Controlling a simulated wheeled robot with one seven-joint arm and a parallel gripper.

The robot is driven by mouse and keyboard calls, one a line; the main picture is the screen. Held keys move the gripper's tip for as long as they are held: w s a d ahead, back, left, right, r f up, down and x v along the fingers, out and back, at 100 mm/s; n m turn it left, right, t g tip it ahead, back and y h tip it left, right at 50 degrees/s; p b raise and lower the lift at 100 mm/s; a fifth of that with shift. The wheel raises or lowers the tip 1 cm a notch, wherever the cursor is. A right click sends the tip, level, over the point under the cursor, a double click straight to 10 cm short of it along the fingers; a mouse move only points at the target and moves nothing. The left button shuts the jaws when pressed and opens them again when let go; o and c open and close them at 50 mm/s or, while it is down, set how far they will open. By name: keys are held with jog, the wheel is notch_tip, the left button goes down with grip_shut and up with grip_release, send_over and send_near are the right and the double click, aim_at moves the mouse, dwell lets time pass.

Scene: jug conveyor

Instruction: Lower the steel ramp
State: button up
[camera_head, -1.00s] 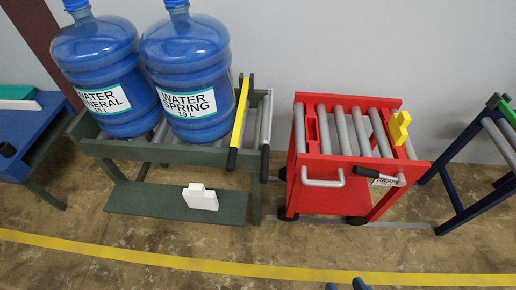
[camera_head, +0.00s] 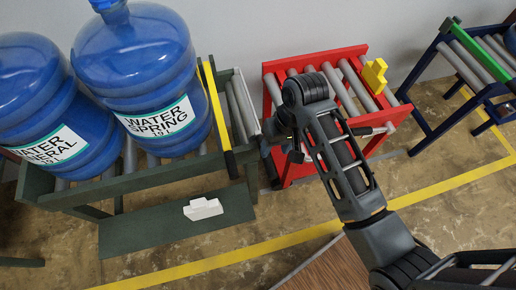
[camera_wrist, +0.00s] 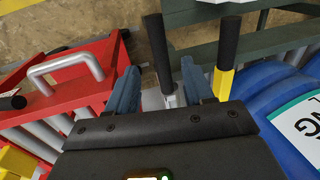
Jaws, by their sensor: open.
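The steel ramp (camera_head: 245,103) stands raised at the right end of the dark green conveyor, on the side facing the red cart. Its black handle, near my gripper, is partly hidden in the head view. In the wrist view the black handle (camera_wrist: 157,50) shows between the two blue-grey fingers of my gripper (camera_wrist: 160,84). The fingers are open, with space on both sides of the handle. In the head view my gripper (camera_head: 284,141) hangs over the gap between conveyor and cart; its fingers are hard to make out.
A yellow bar with a black grip (camera_head: 216,115) stands just left of the ramp. Two blue water jugs (camera_head: 140,80) sit on the green conveyor. The red roller cart (camera_head: 318,58) carries a yellow block (camera_head: 374,75). A blue-framed conveyor (camera_head: 428,80) is at far right.

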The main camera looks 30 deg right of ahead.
aim_at(269, 161)
jog(key=x, duration=0.7)
jog(key=shift+w+f, duration=0.15)
jog(key=shift+f, duration=0.1)
grip_shut()
dwell(0.3)
